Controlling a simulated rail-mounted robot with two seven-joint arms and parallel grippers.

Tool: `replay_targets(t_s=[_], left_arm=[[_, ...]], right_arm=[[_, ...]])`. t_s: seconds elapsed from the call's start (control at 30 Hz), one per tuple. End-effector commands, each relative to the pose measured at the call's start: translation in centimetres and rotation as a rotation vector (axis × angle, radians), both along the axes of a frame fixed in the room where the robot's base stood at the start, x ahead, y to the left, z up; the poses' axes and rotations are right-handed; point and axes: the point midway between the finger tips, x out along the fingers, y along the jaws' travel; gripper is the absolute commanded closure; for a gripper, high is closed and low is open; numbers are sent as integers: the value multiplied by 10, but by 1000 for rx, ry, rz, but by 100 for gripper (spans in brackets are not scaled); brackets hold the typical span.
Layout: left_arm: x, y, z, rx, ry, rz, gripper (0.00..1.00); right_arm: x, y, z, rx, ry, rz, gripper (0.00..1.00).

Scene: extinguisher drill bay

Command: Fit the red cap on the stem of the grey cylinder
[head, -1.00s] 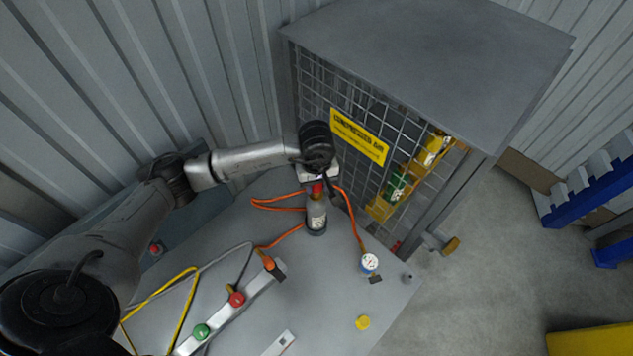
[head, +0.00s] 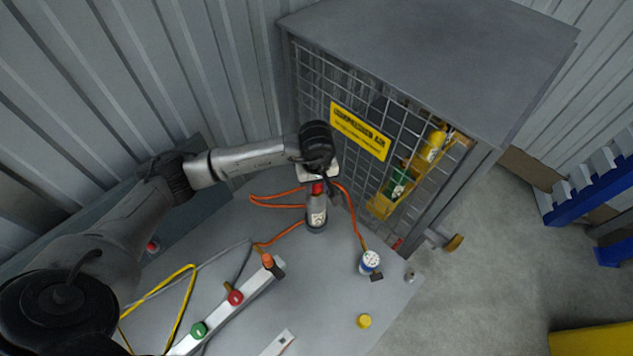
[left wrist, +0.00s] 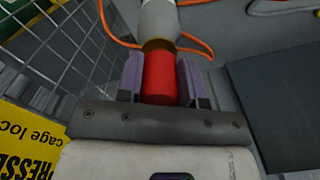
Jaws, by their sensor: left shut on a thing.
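The grey cylinder (head: 316,212) stands upright on the grey bench, below my left gripper (head: 319,187). The red cap (head: 318,188) is between the fingers of my left gripper, right at the top of the cylinder. In the left wrist view the red cap (left wrist: 160,78) sits between the two purple-grey fingers of the gripper (left wrist: 161,82), in line with the cylinder (left wrist: 158,22). A brownish collar shows where cap and cylinder meet; the stem itself is hidden. I cannot tell how far the cap is seated. My right gripper is not in view.
A wire cage (head: 350,95) with a yellow sign stands close behind the cylinder. An orange hose (head: 351,215) runs around the cylinder to a gauge (head: 370,262). A button strip (head: 232,310), a yellow cable and a yellow cap (head: 364,321) lie on the bench. The bench's right front is mostly clear.

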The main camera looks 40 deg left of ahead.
Motion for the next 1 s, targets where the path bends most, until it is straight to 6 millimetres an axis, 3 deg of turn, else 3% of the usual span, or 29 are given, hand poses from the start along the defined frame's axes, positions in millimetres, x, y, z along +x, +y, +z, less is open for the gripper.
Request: replay_targets(t_s=[1.0], left_arm=[[0, 0, 1, 1, -1, 1, 90]], right_arm=[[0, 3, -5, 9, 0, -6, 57]])
